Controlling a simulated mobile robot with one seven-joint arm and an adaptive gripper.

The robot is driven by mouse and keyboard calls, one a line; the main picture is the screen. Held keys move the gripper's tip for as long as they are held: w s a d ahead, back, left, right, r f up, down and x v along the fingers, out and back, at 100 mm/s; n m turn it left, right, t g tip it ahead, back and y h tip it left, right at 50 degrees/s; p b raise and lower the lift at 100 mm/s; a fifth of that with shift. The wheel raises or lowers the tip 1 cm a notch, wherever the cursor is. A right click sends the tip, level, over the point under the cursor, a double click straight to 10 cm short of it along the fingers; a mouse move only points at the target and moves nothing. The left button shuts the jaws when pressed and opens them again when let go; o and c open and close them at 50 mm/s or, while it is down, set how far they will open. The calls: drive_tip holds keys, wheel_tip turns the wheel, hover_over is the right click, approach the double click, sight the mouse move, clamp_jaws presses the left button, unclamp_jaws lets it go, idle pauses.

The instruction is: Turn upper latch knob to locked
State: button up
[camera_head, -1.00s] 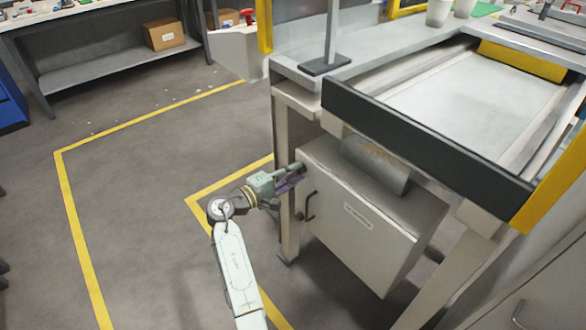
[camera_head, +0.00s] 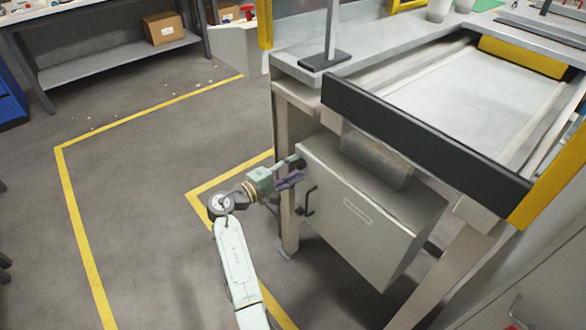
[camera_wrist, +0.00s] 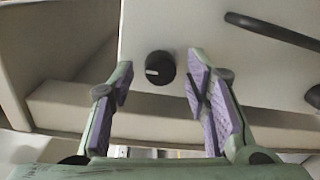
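The upper latch knob (camera_wrist: 160,68) is round and black, on the pale cabinet door. Its white mark points left in the wrist view. My gripper (camera_wrist: 158,82) is open, with one purple-padded finger on each side of the knob and a visible gap to both. In the head view, my gripper (camera_head: 294,170) is at the upper left edge of the cabinet (camera_head: 365,225), close to the door; the upper knob is hard to make out there. A second dark knob (camera_wrist: 313,97) is partly cut off at the right edge of the wrist view.
A dark bar handle (camera_head: 310,201) stands out from the door, and shows at upper right in the wrist view (camera_wrist: 272,30). A table leg (camera_head: 288,215) stands just left of the cabinet. The bench top with a black front rail (camera_head: 420,150) hangs above. Floor to the left is clear.

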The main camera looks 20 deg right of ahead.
drive_tip(key=v, duration=1.2)
idle(0.5)
